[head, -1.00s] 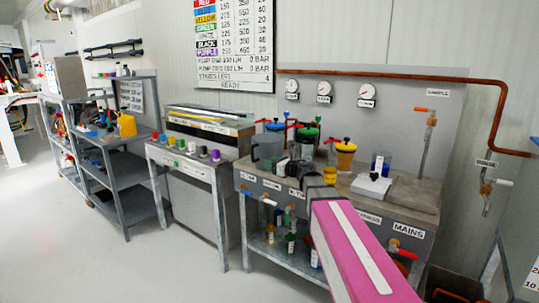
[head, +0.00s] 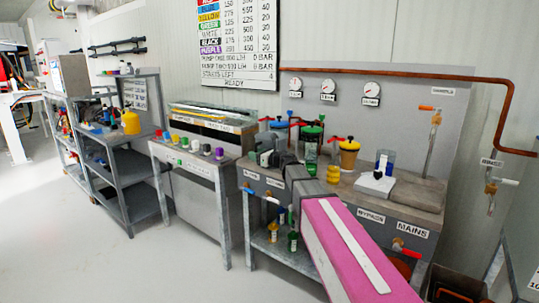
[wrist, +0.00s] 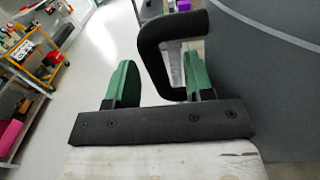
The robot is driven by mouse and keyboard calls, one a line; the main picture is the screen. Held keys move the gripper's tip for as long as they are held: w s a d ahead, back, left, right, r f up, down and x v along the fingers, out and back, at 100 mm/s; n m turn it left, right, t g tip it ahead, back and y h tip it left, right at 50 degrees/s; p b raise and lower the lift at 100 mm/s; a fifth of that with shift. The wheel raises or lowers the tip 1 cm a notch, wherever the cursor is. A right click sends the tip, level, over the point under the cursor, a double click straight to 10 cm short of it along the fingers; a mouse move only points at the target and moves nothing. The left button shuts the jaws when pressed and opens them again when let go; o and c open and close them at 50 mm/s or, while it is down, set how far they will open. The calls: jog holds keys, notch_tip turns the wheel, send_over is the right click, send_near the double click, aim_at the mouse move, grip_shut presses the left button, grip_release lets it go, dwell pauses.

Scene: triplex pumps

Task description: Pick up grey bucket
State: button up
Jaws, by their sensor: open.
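The grey bucket fills the right side of the wrist view as a large dark grey wall (wrist: 265,75), with a black loop handle (wrist: 152,65) on its left side. In the head view the bucket (head: 267,139) is largely hidden behind my gripper (head: 270,158) at the left end of the pump bench. My gripper, with green fingers, is open in the wrist view (wrist: 160,85). The handle's outer bar stands between the two fingers, and the right finger is by the loop's opening. Whether a finger touches the handle cannot be told.
The pump bench (head: 347,193) also carries a yellow-topped container (head: 348,153), stacked yellow rings (head: 333,176) and a white device (head: 374,184). A bench with coloured knobs (head: 180,155) stands to the left. The floor (head: 150,255) in front is clear.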

jog(key=shift+w+a, duration=0.15)
jog(key=shift+a, duration=0.05)
grip_shut()
jog(key=shift+r, duration=0.1)
